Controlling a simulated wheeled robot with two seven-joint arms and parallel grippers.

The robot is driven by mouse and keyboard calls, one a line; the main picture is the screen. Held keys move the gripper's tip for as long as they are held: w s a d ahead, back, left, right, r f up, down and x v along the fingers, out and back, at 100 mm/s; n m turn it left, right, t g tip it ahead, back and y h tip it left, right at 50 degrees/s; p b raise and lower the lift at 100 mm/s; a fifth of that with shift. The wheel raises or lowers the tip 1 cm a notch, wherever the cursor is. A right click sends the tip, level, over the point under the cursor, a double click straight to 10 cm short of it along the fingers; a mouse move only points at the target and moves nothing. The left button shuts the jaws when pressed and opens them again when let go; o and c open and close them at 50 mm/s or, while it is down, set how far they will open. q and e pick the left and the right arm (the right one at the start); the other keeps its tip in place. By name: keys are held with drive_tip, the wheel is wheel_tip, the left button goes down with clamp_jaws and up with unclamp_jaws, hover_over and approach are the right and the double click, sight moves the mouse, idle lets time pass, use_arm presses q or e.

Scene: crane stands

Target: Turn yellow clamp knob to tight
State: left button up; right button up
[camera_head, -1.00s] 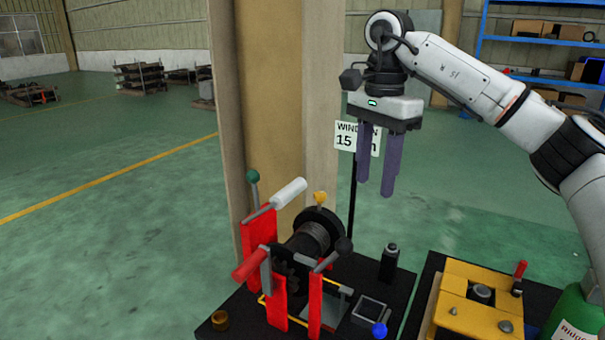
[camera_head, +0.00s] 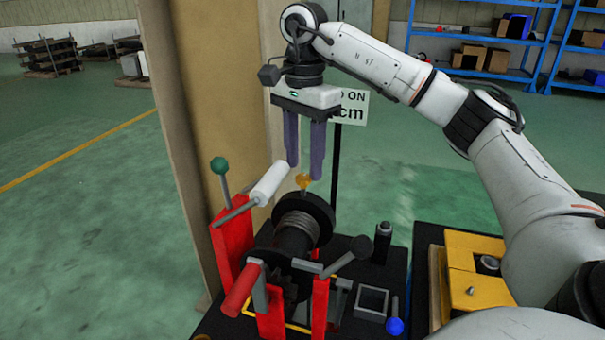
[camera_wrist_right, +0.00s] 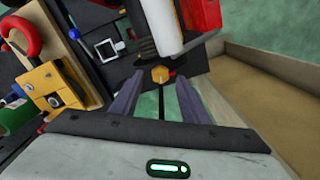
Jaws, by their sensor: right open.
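The yellow clamp knob (camera_head: 303,181) stands on top of the black winch drum (camera_head: 300,232), at its far flange. My right gripper (camera_head: 305,172) is open and points down, with its two purple fingers just above and to either side of the knob in the head view. In the right wrist view the knob (camera_wrist_right: 160,75) lies ahead of and between the open fingertips (camera_wrist_right: 158,84). I cannot tell whether the fingers touch it. My left gripper is not in view.
A sign (camera_head: 353,105) and a wooden pillar (camera_head: 225,90) stand behind. A yellow block fixture (camera_head: 470,290) is at right.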

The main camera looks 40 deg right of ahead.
sight(303, 180)
drive_tip(key=shift+f, duration=1.15)
drive_tip(key=c, duration=1)
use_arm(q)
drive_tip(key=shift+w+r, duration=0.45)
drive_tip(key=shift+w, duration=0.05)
use_arm(e)
clamp_jaws()
